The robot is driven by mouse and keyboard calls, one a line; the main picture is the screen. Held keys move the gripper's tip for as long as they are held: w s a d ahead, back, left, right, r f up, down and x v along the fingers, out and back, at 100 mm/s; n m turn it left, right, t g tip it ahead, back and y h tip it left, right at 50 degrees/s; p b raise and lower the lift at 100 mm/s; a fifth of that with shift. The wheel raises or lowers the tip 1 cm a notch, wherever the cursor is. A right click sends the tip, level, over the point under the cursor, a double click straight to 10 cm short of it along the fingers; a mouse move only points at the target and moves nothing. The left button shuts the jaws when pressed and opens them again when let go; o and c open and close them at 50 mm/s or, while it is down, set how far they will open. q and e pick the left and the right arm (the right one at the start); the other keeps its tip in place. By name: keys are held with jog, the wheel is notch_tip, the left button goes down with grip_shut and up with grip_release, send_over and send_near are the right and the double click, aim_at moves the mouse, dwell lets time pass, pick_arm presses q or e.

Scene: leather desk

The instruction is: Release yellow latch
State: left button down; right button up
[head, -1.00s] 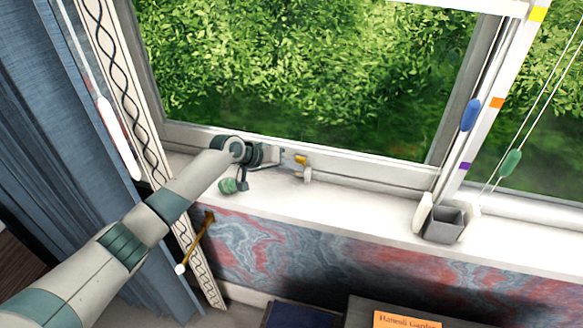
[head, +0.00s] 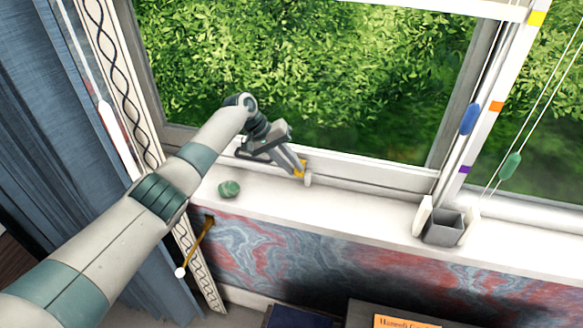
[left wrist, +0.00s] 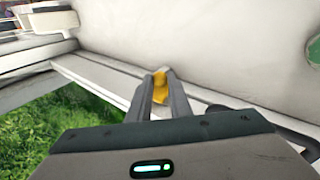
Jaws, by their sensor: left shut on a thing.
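The yellow latch (head: 301,169) sits on the lower rail of the window, just above the white sill, with a pale fitting (head: 308,179) beside it. My left gripper (head: 297,170) reaches down to it from the upper left. In the left wrist view, the yellow latch (left wrist: 160,88) shows between the two grey fingers (left wrist: 160,92), which are shut on it. The fingers hide part of the latch. My right gripper is in neither view.
A green stone-like object (head: 229,188) lies on the sill (head: 370,216) left of the latch. A grey square cup (head: 444,226) stands on the sill at right. Blue (head: 469,118) and green (head: 511,165) cord pulls hang at right. A blue curtain (head: 45,130) hangs at left.

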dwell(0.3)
pick_arm(q)
jog(key=c, duration=1.6)
grip_release()
jog(key=shift+c, duration=0.2)
jog(key=shift+r, duration=0.1)
jog(key=b+v, duration=0.5)
jog(key=v, duration=1.2)
jog(key=shift+r+b, duration=0.15)
jog(key=shift+b, duration=0.15)
